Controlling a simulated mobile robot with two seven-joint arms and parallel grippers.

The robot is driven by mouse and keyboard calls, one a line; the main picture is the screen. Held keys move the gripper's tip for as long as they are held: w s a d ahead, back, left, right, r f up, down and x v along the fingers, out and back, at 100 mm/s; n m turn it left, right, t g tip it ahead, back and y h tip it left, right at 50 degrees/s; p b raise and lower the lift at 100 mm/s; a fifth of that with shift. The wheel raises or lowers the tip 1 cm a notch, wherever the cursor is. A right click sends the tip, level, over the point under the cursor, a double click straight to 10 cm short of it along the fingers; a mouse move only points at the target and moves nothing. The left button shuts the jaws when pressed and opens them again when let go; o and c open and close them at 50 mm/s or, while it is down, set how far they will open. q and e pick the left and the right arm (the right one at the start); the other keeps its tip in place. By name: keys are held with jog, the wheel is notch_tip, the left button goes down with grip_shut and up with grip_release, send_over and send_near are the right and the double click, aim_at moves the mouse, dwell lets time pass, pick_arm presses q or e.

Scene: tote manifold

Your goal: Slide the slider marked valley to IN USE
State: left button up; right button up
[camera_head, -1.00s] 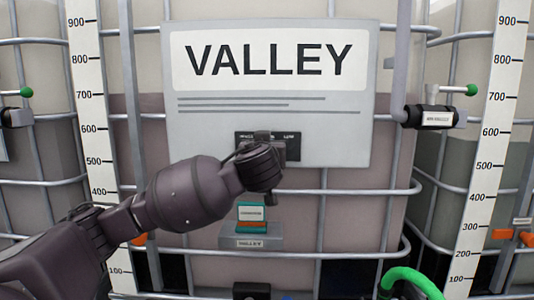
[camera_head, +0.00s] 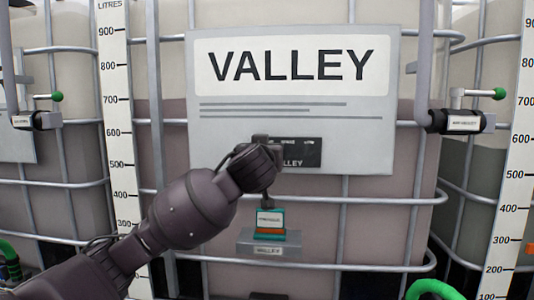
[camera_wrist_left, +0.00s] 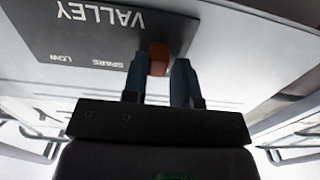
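The VALLEY sign (camera_head: 345,110) is on the front of the tote. A black slider plate (camera_head: 305,158) is at its lower middle, reading VALLEY, SPARE and LOW; its left part is hidden behind my left gripper (camera_head: 266,160). In the left wrist view the plate (camera_wrist_left: 85,45) is upside down. The orange slider knob (camera_wrist_left: 158,59) is beyond SPARE, away from LOW, at the plate's end; the label there is hidden. My left gripper's fingers (camera_wrist_left: 160,75) are on either side of the knob, close around it. My right gripper is not in view.
A label holder with a teal and orange card (camera_head: 270,222) is below the gripper. Metal cage bars (camera_head: 380,200) cross the tote front. Valves with green-tipped handles are at left (camera_head: 36,119) and right (camera_head: 462,121). A green hose (camera_head: 432,288) is at the bottom.

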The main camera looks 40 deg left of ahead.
pick_arm(q)
jog(key=shift+o, duration=1.2)
jog(key=shift+s+a, duration=0.1)
jog(key=shift+a, duration=0.05)
jog(key=shift+o, duration=0.3)
jog(key=b+v, duration=0.1)
jog(key=v, duration=0.9)
jog(key=shift+s+d, duration=0.25)
jog(key=shift+s, duration=0.05)
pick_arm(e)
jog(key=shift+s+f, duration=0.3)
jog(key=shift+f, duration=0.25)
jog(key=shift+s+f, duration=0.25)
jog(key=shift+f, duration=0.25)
